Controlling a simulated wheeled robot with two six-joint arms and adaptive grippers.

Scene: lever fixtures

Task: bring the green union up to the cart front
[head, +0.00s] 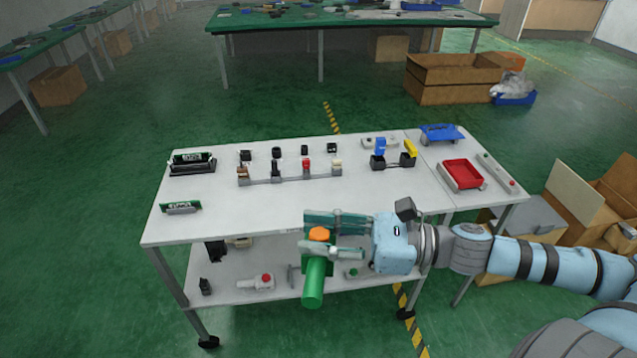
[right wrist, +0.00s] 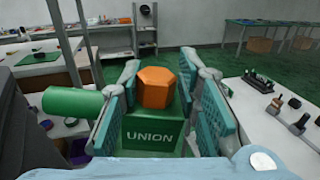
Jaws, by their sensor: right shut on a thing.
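The green union (head: 314,282) has a green pipe end and an orange hexagonal nut. My right gripper (head: 312,235) is shut on it and holds it over the front edge of the white cart (head: 240,218), with the pipe end pointing down and toward me in the head view. In the right wrist view the union (right wrist: 152,135) sits between the teal finger pads, the word UNION on its face, the nut on top and the pipe end at left. The head view hides part of its body behind the fingers. My left gripper is not in view.
The cart top carries a row of lever fixtures (head: 275,170), a red tray (head: 463,173), a blue holder (head: 441,133) and black and green connectors at left. The lower shelf holds a few small parts. Cardboard boxes (head: 575,200) stand at right. The front middle of the top is bare.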

